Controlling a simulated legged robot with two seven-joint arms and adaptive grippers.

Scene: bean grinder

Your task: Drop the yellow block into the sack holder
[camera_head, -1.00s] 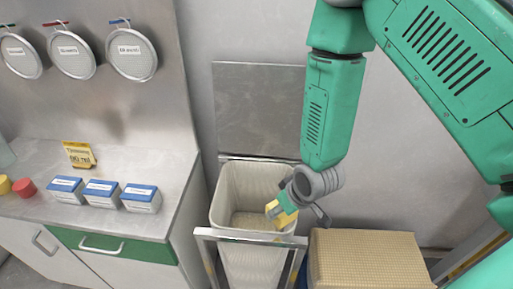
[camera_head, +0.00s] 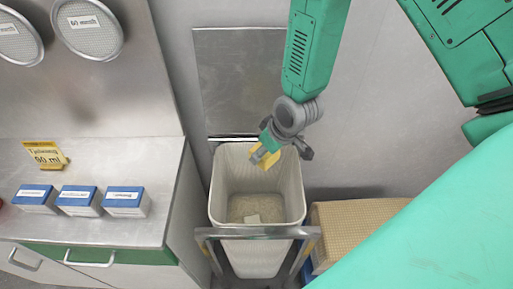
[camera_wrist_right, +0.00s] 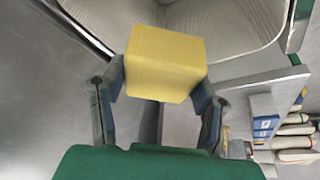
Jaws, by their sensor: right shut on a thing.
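The yellow block (camera_wrist_right: 165,62) is between the fingers of my right gripper (camera_wrist_right: 160,85) in the right wrist view. In the head view my right gripper (camera_head: 264,156) is shut on the yellow block (camera_head: 268,159), over the back part of the sack holder's opening. The sack holder (camera_head: 225,190) is a tall cream sack in a metal frame, open at the top, with grainy material and a small pale piece at the bottom. It also shows behind the block in the right wrist view (camera_wrist_right: 235,25). My left gripper is not in view.
A steel counter (camera_head: 110,165) on the left carries blue-topped boxes (camera_head: 79,200) and a yellow sign (camera_head: 45,156). Round sieves (camera_head: 88,28) hang on the panel above. A tan box (camera_head: 350,225) stands right of the sack holder. A metal bar (camera_head: 258,232) crosses its front.

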